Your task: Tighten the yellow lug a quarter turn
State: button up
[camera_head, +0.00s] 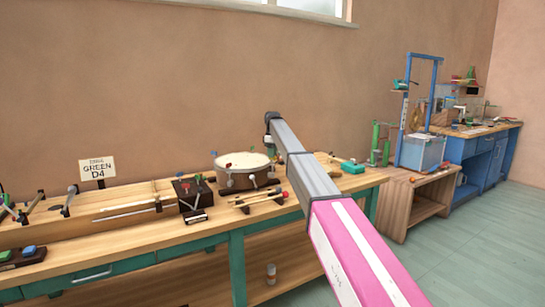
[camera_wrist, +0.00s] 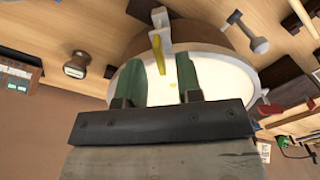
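A drum with a pale head and brown shell (camera_head: 243,182) stands on the workbench, with small coloured pieces around its rim. In the wrist view its shell (camera_wrist: 205,42) and part of its head show. The yellow lug (camera_wrist: 157,50) sits at a metal bracket (camera_wrist: 161,20) on the rim. My gripper (camera_wrist: 172,72) is open, its two green fingers apart over the drum head. The lug lies just beyond the fingertips, nearer the left finger, with nothing visibly held. In the head view the gripper is too small and partly hidden to make out; the yellow lug is not clear there.
A dark box (camera_head: 192,195) stands left of the drum. Sticks on a small rack (camera_head: 256,200) lie in front of it. A teal-green block (camera_head: 353,167) lies to the right.

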jog(key=shift+f, duration=0.7)
jog(key=shift+c, duration=0.3)
grip_shut()
